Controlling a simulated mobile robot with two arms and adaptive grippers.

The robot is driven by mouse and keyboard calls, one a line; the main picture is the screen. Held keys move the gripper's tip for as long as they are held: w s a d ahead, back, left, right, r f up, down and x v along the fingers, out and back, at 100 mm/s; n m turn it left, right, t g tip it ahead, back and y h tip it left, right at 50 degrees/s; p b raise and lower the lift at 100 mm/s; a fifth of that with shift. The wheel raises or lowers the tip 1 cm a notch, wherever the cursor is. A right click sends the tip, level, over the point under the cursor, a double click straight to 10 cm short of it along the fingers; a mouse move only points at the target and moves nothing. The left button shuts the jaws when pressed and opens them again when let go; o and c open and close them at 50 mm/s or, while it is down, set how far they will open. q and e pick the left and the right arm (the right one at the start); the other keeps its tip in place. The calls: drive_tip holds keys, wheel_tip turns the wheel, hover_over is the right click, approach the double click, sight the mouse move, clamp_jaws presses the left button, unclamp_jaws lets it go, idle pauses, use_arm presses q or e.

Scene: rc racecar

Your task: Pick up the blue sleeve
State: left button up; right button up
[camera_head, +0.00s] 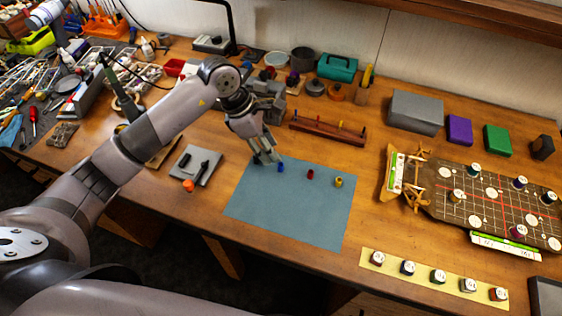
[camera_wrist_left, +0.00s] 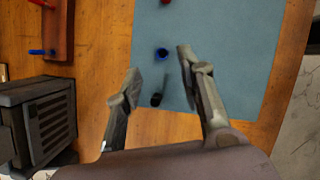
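The blue sleeve (camera_head: 281,168) is a small upright tube on the blue-grey mat (camera_head: 290,215). It also shows in the left wrist view (camera_wrist_left: 162,53), standing apart from both fingers. My left gripper (camera_head: 265,159) is open and empty, low over the mat's far left part, just left of the blue sleeve in the head view. In the left wrist view its two fingers (camera_wrist_left: 160,70) are spread, with the blue sleeve slightly beyond the tips. A dark sleeve (camera_wrist_left: 156,100) shows between the fingers there; the gripper seems to hide it in the head view. My right gripper is not in view.
A red sleeve (camera_head: 310,174) and a yellow sleeve (camera_head: 338,181) stand to the right in the same row. A wooden peg rack (camera_head: 325,129) lies behind the mat. A grey machine (camera_wrist_left: 38,120) is left of the gripper in the wrist view. The mat's front is clear.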

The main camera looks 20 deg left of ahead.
sight(283, 167)
use_arm(q)
drive_tip(key=shift+d+f, duration=0.25)
drive_tip(key=shift+f, duration=0.25)
drive_tip(key=shift+s+d+f+p, duration=0.15)
drive_tip(key=shift+f+p, duration=0.1)
drive_tip(key=shift+p, duration=0.25)
drive_tip(key=p+x, duration=0.1)
drive_tip(key=x, duration=0.2)
drive_tip(key=shift+d+f+p, duration=0.1)
drive_tip(key=shift+f+p, duration=0.2)
drive_tip(key=shift+p, duration=0.1)
drive_tip(key=shift+d+f, duration=0.1)
drive_tip(key=shift+f, duration=0.35)
drive_tip(key=c, duration=0.8)
drive_tip(key=shift+o, duration=0.2)
